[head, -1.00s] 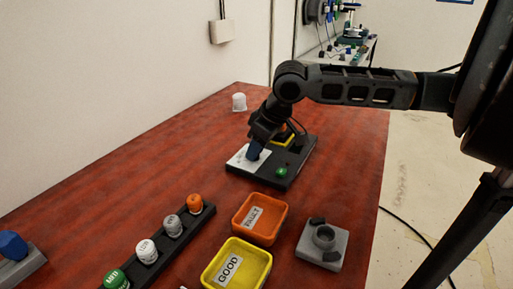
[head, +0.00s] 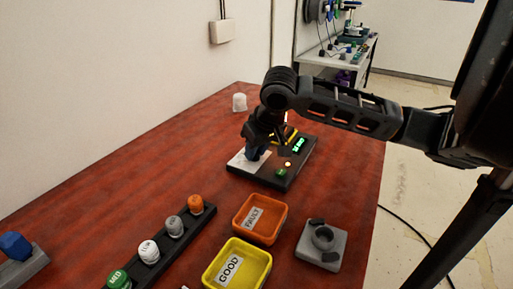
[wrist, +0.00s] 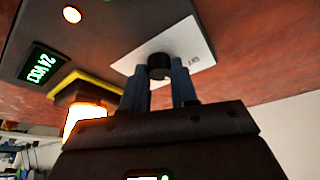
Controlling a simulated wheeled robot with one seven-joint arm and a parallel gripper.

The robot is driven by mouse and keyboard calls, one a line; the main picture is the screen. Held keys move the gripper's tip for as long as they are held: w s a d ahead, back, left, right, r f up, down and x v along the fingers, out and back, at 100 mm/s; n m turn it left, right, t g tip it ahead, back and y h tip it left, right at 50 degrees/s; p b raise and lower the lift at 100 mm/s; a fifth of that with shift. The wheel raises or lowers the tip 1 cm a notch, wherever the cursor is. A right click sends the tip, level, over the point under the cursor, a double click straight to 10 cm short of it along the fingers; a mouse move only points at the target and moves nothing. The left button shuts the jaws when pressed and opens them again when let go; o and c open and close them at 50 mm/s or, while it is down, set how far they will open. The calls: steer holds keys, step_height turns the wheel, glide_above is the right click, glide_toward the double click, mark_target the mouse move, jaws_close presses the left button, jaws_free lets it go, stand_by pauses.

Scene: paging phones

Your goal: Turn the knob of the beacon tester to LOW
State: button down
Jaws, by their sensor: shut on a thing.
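The beacon tester (head: 267,179) is a dark box on the red table, with a white dial plate (head: 238,163) at its left end. In the wrist view, my gripper (wrist: 158,78) has its two blue fingers shut on the black knob (wrist: 158,66) over the white plate (wrist: 205,50). A label on the plate seems to read OFF; other dial marks are hidden. My gripper also shows in the head view (head: 255,153). The green display (wrist: 43,64) reads 24 VDC. A beacon (wrist: 85,118) glows beside the yellow ring (wrist: 88,88).
The orange FAULTY tray (head: 278,222) and yellow GOOD tray (head: 262,252) stand in front. A dark rack (head: 187,228) holds several capped beacons. A grey fixture (head: 321,246) is at right, a white cap (head: 239,102) behind.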

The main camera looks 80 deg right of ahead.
steer(key=shift+m, duration=0.6)
steer(key=c, duration=0.9)
jaws_free()
steer(key=shift+r, duration=0.1)
steer(key=v, duration=0.7)
steer(key=shift+a+r, duration=0.2)
steer(key=shift+r, duration=0.05)
